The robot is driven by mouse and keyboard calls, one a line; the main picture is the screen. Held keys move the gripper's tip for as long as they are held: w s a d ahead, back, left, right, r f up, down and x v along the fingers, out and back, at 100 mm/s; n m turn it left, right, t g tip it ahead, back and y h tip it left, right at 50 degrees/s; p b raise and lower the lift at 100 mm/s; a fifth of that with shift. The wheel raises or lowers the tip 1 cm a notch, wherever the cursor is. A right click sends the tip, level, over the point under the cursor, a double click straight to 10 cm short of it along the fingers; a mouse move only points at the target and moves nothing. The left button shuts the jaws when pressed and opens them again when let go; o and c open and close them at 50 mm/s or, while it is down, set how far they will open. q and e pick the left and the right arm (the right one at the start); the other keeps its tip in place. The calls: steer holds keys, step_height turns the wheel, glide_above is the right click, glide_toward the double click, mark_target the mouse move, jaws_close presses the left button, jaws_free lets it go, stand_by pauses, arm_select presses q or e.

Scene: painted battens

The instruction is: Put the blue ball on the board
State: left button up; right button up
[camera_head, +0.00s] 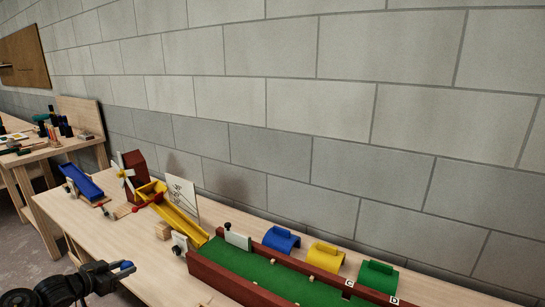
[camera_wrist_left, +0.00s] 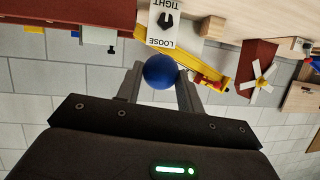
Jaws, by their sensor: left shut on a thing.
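The blue ball (camera_wrist_left: 160,71) is held between the two fingers of my left gripper (camera_wrist_left: 158,80) in the left wrist view. In the head view my left gripper (camera_head: 122,268) is at the lower left, over the front edge of the workbench, with a bit of blue at its tip. My right gripper is not in view.
A yellow chute (camera_head: 181,214) slopes toward the board's left end, beside a red windmill (camera_head: 132,165). A blue ramp (camera_head: 82,182) lies farther left. Blue (camera_head: 281,239), yellow (camera_head: 325,257) and green (camera_head: 377,277) arches stand behind the board.

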arm_select(q)
steer(key=s+a+r+n+g+y, duration=0.1)
steer(key=s+a+n+y, duration=0.5)
steer(key=a, duration=0.3)
steer(key=s+a+r+n+g+y, duration=0.1)
steer(key=s+a+n+y, duration=0.5)
steer(key=a, duration=0.3)
steer(key=w+d+r+m+t+h, duration=0.1)
steer(key=w+d+r+m, duration=0.15)
steer(key=d, duration=0.55)
steer(key=w+d+r+m+t+h, duration=0.1)
steer(key=w+d, duration=0.2)
steer(key=d, duration=0.5)
steer(key=w+d+r+m+t+h, duration=0.1)
steer(key=w+d+r+h, duration=0.1)
steer(key=d, duration=0.7)
steer(key=s+d+r+m+h, duration=0.1)
steer(key=s+d+r, duration=0.2)
steer(key=d+r, duration=0.5)
steer(key=s+d+r+m+h, duration=0.1)
steer(key=s+d+r+m, duration=0.1)
steer(key=s+d+r, duration=0.2)
steer(key=d+r, duration=0.3)
steer(key=d, duration=0.2)
steer(key=shift+d+r+h, duration=0.25)
steer(key=shift+r+h, duration=0.05)
steer(key=shift+r, duration=0.05)
